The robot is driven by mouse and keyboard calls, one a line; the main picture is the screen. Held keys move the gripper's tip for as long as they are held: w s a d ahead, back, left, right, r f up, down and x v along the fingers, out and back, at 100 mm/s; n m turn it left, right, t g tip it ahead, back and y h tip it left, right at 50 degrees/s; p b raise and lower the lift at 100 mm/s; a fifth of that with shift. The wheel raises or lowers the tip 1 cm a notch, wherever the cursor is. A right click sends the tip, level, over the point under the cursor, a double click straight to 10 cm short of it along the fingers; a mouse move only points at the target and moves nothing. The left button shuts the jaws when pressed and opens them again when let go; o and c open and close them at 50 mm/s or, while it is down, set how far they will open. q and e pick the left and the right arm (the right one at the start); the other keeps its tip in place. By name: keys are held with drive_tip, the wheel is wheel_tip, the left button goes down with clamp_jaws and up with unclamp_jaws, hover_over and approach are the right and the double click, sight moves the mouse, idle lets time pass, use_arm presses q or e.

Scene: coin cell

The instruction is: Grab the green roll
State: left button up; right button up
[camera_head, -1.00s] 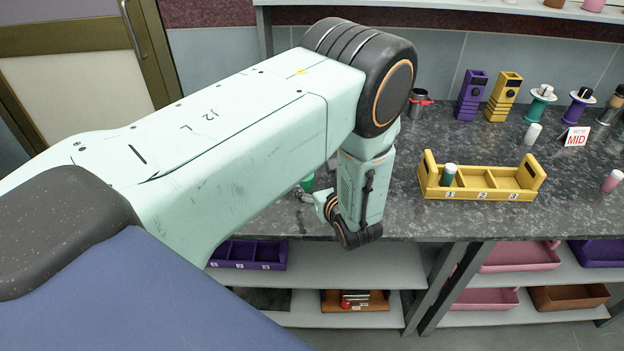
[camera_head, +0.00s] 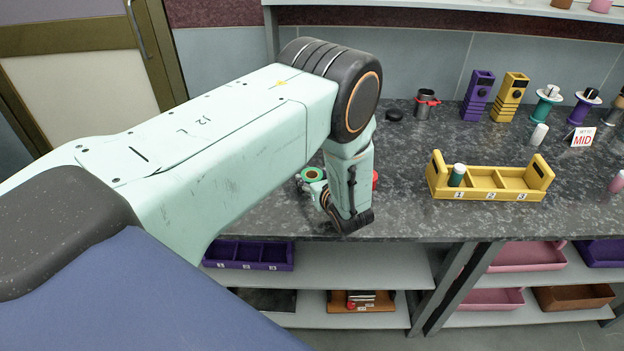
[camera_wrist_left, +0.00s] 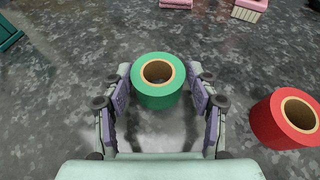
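The green roll (camera_wrist_left: 158,92) is a ring of green tape with a tan core, lying flat on the speckled counter. In the left wrist view it sits between the fingertips of my left gripper (camera_wrist_left: 160,95); the fingers are spread on both sides of it, and I cannot tell whether they touch it. In the head view the green roll (camera_head: 312,174) shows beside my left gripper (camera_head: 316,186), partly hidden by the wrist. My right gripper is in neither view.
A red roll (camera_wrist_left: 290,118) lies close by on the right. A yellow tray (camera_head: 478,195) holding a green-bodied bottle (camera_head: 457,175) stands farther right. The counter's front edge is close to the wrist.

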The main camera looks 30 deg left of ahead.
use_arm(q)
drive_tip(key=shift+c, duration=0.7)
drive_tip(key=shift+a, duration=0.1)
drive_tip(key=shift+c, duration=0.8)
drive_tip(key=shift+a+f, duration=0.15)
drive_tip(key=shift+a, duration=0.1)
drive_tip(key=shift+c, duration=1.4)
drive_tip(key=shift+s, duration=0.1)
drive_tip(key=shift+c, duration=0.8)
drive_tip(key=shift+d, duration=0.2)
